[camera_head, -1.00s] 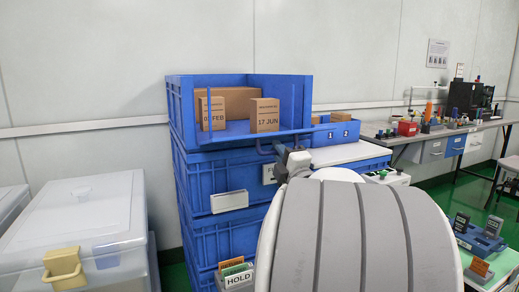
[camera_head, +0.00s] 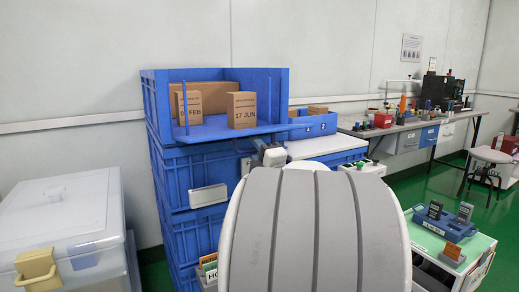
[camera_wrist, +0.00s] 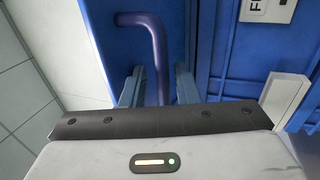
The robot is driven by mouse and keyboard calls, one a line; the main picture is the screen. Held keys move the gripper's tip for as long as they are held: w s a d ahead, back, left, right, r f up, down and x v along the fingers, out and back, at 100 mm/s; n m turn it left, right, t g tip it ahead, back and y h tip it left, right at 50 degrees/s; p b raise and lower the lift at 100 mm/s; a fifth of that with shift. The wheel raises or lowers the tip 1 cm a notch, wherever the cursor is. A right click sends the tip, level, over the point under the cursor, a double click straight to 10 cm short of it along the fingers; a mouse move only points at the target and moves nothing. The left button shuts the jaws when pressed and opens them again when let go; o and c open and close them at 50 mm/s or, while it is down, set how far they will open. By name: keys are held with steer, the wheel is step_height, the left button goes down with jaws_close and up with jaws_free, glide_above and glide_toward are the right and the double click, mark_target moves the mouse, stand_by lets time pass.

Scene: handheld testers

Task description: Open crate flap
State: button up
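The top blue crate (camera_head: 278,95) of a stack has an open front. Two cardboard boxes, one marked 17 JUN (camera_head: 241,110) and one marked FEB (camera_head: 188,107), stand inside near the front, with another box behind. A blue ledge (camera_head: 222,134) runs along the bottom of the opening; I cannot tell surely whether it is the flap. In the wrist view, a bent purple-blue handle bar (camera_wrist: 158,50) comes down between the two fingers of my gripper (camera_wrist: 159,87). Small gaps show on both sides of the bar. In the head view my arm hides most of the gripper.
A lidded translucent bin (camera_head: 62,222) stands at the left. A small blue bin (camera_head: 314,126) and a white surface (camera_head: 327,145) lie right of the crates. A workbench (camera_head: 403,135), a stool (camera_head: 491,155) and a white cart (camera_head: 467,247) are farther right. Green floor is clear between them.

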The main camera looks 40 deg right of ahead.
steer(key=p+v, duration=0.1)
steer(key=v, duration=0.6)
steer(key=shift+s+p, duration=0.35)
steer(key=shift+f, duration=0.1)
steer(key=shift+c, duration=0.6)
